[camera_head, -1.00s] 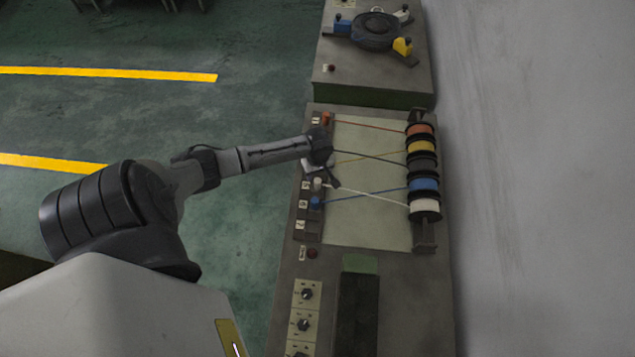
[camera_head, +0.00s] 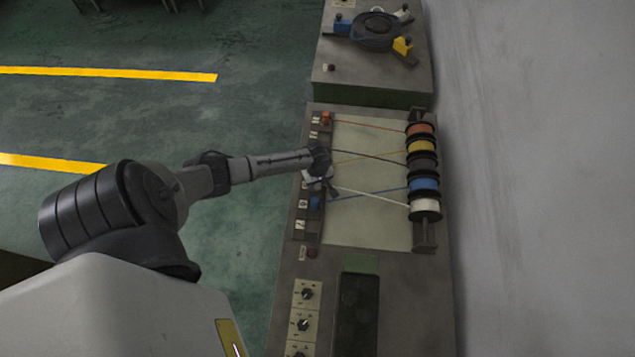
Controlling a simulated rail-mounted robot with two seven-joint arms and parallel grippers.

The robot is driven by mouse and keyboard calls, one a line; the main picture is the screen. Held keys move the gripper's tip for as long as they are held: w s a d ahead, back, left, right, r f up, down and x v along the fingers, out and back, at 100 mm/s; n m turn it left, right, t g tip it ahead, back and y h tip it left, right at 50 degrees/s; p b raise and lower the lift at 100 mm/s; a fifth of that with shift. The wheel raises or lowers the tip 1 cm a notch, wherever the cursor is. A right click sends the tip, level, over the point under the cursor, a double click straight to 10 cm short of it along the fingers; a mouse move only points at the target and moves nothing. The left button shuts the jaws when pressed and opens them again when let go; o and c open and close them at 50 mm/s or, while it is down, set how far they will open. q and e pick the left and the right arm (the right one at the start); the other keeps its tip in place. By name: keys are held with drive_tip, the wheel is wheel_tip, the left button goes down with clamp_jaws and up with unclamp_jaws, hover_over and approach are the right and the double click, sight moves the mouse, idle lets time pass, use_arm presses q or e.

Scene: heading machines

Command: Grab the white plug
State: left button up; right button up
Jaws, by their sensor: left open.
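My left gripper (camera_head: 319,184) comes in from the left and is open, low over the plug strip (camera_head: 301,226) on the machine panel. The white plug is hidden by the gripper; I cannot tell whether it is between the fingers. Its white wire (camera_head: 385,200) runs from beside the gripper to the white spool (camera_head: 425,205) on the right. A blue plug (camera_head: 315,202) sits just below the gripper, close to the fingers. My right gripper is not in view.
An orange plug (camera_head: 326,118) is at the top of the strip. Orange, yellow, dark and blue spools stand above the white one, with wires crossing the pale panel (camera_head: 370,233). Knobs (camera_head: 306,293) are below. A wall (camera_head: 530,180) borders the right.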

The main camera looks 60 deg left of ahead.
use_arm(q)
drive_tip(key=c, duration=1)
drive_tip(key=shift+r, duration=0.2)
